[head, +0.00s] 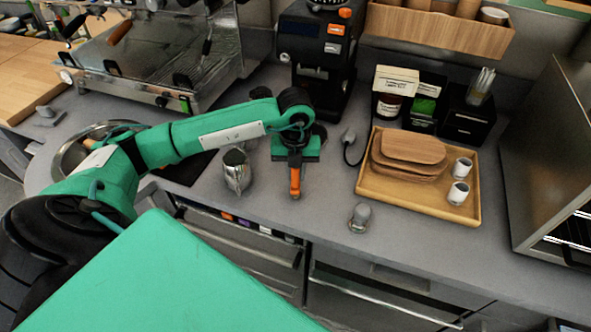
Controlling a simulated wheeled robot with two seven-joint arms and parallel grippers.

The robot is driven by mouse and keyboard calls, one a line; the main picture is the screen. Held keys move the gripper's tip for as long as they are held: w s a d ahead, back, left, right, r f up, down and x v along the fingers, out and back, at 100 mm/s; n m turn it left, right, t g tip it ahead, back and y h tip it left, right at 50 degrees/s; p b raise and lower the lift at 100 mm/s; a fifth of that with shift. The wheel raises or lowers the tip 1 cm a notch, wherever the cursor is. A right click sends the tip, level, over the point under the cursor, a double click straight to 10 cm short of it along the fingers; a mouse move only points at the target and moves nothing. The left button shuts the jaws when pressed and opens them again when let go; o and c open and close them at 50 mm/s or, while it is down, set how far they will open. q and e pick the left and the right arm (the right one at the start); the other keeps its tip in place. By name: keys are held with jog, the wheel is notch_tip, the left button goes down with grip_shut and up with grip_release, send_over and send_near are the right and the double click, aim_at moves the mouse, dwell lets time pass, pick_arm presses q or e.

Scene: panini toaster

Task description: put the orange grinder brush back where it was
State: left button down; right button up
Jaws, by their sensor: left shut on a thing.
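The orange grinder brush (295,187) is in the head view, below my left gripper (295,166). Its orange part points down toward the front of the grey counter. My left gripper is shut on the brush; the fingertips are small and partly hidden by the wrist. I cannot tell whether the brush touches the counter. The black coffee grinder (318,52) with orange buttons stands behind the gripper. My right gripper is not in view.
A metal milk jug (237,170) stands left of the brush. A wooden tray (402,200) holds boards and two cups. An espresso machine (160,55) is at the back left.

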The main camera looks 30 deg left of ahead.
pick_arm(q)
jog(key=shift+f+b, duration=0.4)
jog(key=shift+b, duration=0.05)
jog(key=c, duration=1.2)
grip_release()
jog(key=shift+r+p, duration=0.8)
jog(key=shift+r, duration=0.75)
